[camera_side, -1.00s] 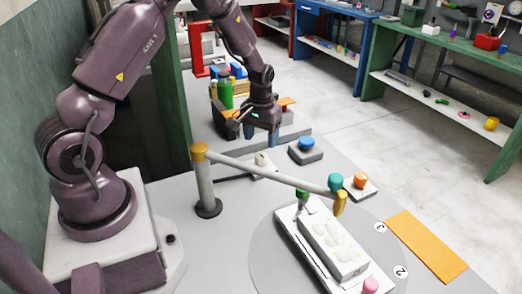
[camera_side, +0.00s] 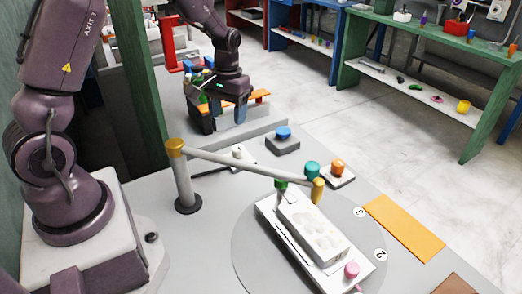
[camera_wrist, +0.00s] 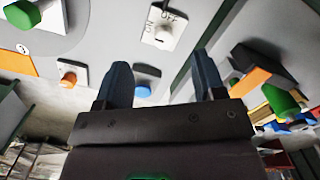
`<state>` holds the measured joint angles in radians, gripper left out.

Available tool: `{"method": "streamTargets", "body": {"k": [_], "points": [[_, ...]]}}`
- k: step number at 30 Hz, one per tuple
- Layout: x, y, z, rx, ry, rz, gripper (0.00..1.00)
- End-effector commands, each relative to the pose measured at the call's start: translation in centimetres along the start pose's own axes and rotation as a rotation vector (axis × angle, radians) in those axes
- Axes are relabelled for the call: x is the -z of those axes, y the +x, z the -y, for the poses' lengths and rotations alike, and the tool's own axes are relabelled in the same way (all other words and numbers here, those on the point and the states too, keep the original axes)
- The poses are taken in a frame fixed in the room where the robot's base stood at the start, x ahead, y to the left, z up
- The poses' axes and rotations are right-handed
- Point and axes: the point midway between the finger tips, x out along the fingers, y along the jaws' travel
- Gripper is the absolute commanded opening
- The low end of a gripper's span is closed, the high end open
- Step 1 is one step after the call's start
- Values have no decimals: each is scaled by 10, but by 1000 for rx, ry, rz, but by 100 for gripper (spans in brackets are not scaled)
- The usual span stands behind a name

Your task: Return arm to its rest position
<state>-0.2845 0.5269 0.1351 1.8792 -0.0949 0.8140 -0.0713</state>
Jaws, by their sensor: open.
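My gripper (camera_side: 226,112) hangs from my arm at the back of the grey table, pointing down, behind the blue button and in front of the coloured items at the rear. In the wrist view its two dark blue fingers (camera_wrist: 160,82) are spread apart with nothing between them. The blue button (camera_side: 283,132) sits on a dark grey base in the side view. It also shows beyond the fingers in the wrist view (camera_wrist: 147,85). A white ON/OFF switch plate (camera_wrist: 164,24) lies beyond the fingers. It is partly hidden behind the swing bar in the side view.
A post with a long grey bar (camera_side: 245,168) reaches across the table. A white foam tray (camera_side: 312,232) lies on the round plate (camera_side: 245,240), with a pink knob (camera_side: 351,270). An orange button (camera_side: 338,167) and orange mat (camera_side: 404,227) are to the right. Shelves stand behind.

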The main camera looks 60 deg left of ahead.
Motion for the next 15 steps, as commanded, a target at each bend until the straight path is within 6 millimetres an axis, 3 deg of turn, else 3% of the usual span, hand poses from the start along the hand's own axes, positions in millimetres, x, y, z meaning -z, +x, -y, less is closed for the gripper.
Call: {"method": "streamTargets", "body": {"k": [9,15], "points": [[-94,-89,-30,-40,222,-121,63],[-157,-128,-38,-60,367,-258,63]]}}
